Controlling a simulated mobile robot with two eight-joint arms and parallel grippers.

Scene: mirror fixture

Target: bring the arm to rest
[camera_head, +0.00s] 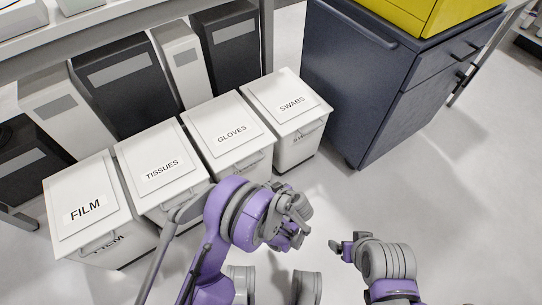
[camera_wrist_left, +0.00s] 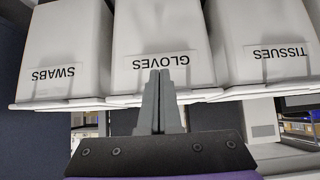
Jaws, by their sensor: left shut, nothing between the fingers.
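My left gripper (camera_wrist_left: 160,88) is shut and empty in the left wrist view, its two grey fingers side by side. They overlap the lower edge of the upside-down GLOVES bin (camera_wrist_left: 150,35) in that picture; I see no contact. In the head view my left arm is folded, with its wrist end and gripper (camera_head: 287,236) in front of the GLOVES and SWABS bins, over the floor. The fingertips are hard to make out there. My right gripper (camera_head: 338,247) is small, low and right of centre, over bare floor; its jaw state is unclear.
White lidded bins stand in a row: FILM (camera_head: 84,208), TISSUES (camera_head: 160,170), GLOVES (camera_head: 230,132) and SWABS (camera_head: 290,104). A dark blue cabinet (camera_head: 350,95) bears a yellow case (camera_head: 425,12). The floor (camera_head: 430,190) at right is clear.

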